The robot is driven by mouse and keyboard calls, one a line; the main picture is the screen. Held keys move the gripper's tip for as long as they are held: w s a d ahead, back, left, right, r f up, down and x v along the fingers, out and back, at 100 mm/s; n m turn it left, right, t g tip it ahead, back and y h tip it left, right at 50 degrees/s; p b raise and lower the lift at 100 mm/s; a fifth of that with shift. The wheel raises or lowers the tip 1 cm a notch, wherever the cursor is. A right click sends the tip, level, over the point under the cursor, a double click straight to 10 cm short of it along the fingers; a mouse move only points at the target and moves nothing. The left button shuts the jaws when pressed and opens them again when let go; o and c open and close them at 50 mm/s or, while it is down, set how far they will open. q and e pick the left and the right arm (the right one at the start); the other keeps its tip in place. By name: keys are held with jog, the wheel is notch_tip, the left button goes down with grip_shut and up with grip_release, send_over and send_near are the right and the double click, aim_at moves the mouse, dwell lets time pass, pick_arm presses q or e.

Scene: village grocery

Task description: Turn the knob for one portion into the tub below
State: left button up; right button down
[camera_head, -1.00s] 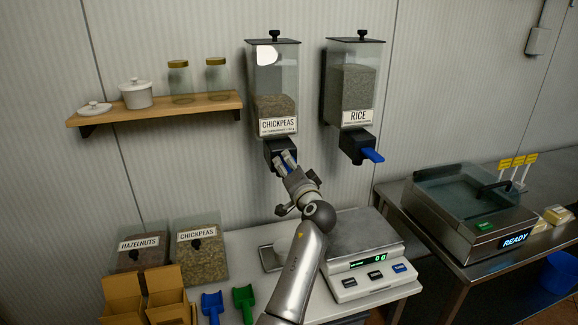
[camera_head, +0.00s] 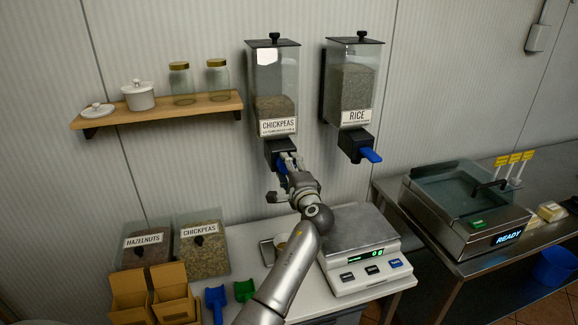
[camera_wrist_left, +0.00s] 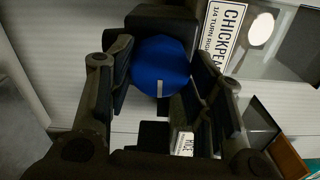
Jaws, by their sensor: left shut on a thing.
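The chickpea dispenser (camera_head: 274,85) hangs on the wall with its label in front and contents in its lower part. Its blue knob (camera_wrist_left: 160,65) sits under the label. My left gripper (camera_head: 291,162) is shut on the knob, with a finger on each side in the left wrist view. A pale mark on the knob's face points down in that view. The tub (camera_head: 281,242) stands below on the counter, mostly hidden by my arm; a tan patch shows at it. My right gripper is not in view.
The rice dispenser (camera_head: 352,85) with its blue knob (camera_head: 371,156) hangs close on the right. A scale (camera_head: 362,250) stands beside my left arm. Blue and green scoops (camera_head: 216,300), bins and cardboard boxes (camera_head: 172,295) fill the counter's left side. A wooden shelf (camera_head: 160,110) holds jars.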

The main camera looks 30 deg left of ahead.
pick_arm(q)
jog(key=shift+r, duration=0.1)
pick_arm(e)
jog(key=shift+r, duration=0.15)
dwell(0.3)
pick_arm(q)
jog(key=o, duration=1)
jog(key=shift+w, duration=0.1)
jog(key=v, duration=1.2)
